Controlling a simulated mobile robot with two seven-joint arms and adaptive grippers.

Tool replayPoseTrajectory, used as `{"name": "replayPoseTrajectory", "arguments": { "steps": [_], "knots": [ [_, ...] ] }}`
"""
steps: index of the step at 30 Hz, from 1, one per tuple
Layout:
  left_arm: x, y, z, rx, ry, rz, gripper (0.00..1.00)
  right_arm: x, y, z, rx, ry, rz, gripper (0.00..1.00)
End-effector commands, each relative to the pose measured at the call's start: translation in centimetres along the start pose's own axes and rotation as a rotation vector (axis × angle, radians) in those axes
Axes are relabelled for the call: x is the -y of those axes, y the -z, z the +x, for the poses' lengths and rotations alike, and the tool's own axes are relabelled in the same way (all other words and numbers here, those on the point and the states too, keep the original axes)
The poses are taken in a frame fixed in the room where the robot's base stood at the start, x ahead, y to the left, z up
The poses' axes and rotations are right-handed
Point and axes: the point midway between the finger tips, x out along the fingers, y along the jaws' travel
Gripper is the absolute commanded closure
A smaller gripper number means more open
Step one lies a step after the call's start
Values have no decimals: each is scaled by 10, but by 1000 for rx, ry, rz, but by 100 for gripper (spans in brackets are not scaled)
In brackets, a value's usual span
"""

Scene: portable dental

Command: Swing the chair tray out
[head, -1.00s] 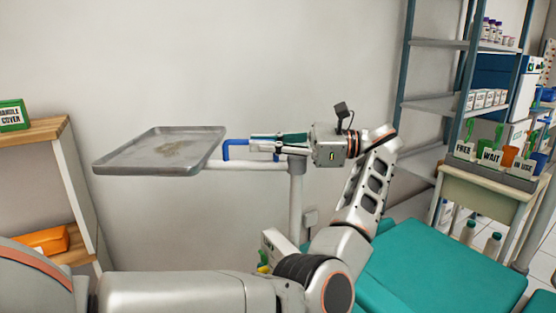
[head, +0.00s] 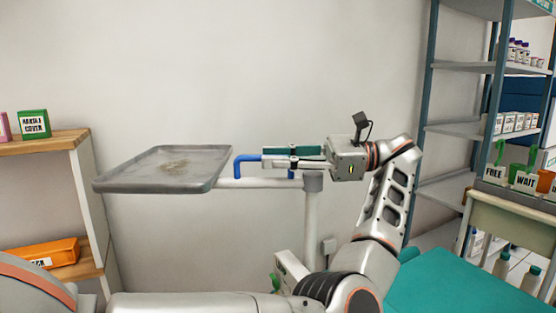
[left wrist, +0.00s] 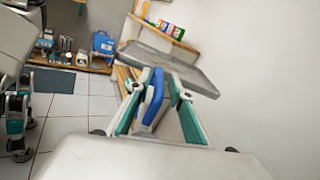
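The grey chair tray (head: 130,181) is flat and rectangular, on a pale horizontal arm (head: 262,183) from an upright post (head: 312,220). A bent blue handle (head: 238,168) rises from that arm beside the tray's right edge. My left gripper (head: 265,158) points left at the handle, with its fingers parted. In the left wrist view the blue handle (left wrist: 152,98) lies between the two teal-padded fingers, closer to the left one. A gap shows on its right side. The tray (left wrist: 170,68) is beyond the fingertips there.
A wooden shelf unit (head: 82,215) with a green box (head: 34,124) and an orange box (head: 45,254) stands left of the tray. The teal chair (head: 450,285) is at lower right, near a metal rack (head: 435,100). Bare wall is behind the tray.

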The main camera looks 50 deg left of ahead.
Motion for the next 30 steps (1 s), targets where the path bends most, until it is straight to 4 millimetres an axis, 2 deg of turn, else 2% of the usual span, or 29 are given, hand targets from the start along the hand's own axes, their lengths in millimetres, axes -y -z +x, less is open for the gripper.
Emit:
{"name": "replayPoseTrajectory", "arguments": {
  "steps": [9, 13, 17, 24, 30],
  "knots": [
    [-1, 2, -1, 1, 1, 5, 74, 0, 0, 0, 0, -1, 0, 60],
    [1, -5, 0, 0, 1, 4, 74, -1, 0, 0, 1, -1, -1, 60],
    [5, -24, 0, 0, 0, 1, 74, -1, 0, 0, 1, -1, -1, 60],
    [15, -68, 0, -1, 0, 1, 74, -1, 0, 0, 1, -1, 0, 60],
    [19, -91, 0, 0, 1, 3, 74, -1, -1, 0, 1, -1, 0, 60]
  ]
}}
